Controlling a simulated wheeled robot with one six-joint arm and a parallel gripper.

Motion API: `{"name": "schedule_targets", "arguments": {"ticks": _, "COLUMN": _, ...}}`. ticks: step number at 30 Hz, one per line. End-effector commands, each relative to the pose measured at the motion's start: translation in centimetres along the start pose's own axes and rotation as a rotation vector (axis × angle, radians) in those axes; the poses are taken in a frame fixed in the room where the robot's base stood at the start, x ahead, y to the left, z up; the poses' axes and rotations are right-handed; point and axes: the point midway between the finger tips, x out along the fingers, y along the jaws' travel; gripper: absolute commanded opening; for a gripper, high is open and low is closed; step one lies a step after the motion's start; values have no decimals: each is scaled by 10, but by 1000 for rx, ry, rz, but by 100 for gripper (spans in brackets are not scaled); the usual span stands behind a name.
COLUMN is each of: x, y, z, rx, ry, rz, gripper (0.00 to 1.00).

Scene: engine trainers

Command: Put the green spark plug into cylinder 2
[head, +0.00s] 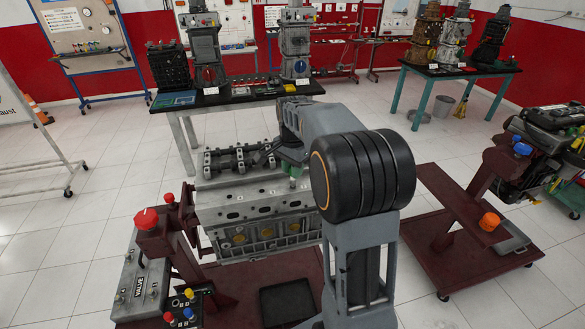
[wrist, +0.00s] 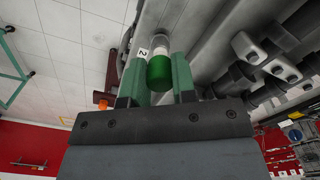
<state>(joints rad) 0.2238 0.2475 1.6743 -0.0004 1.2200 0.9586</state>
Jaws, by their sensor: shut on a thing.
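The green spark plug (wrist: 160,72) shows in the wrist view as a green cap with a pale body beyond it. My gripper (wrist: 159,80) is shut on it, with a green finger on each side. A white label marked 2 (wrist: 143,52) is just left of the plug. In the head view my gripper (head: 292,160) is over the top of the grey engine block (head: 250,205), near its back right. The opening of cylinder 2 is hidden, and I cannot tell whether the plug's tip is inside it.
A black valve assembly (head: 240,158) runs along the back of the block. A red stand with a red knob (head: 146,218) and a control box (head: 140,285) is at front left. Another engine on a red stand (head: 470,235) is at right. A table (head: 235,97) stands behind.

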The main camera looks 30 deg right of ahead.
Motion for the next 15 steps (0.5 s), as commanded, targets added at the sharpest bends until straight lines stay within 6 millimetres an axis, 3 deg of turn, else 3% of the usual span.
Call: {"name": "schedule_targets", "arguments": {"ticks": 15, "x": 5, "y": 0, "z": 0, "rx": 0, "ry": 0, "rz": 0, "gripper": 0}}
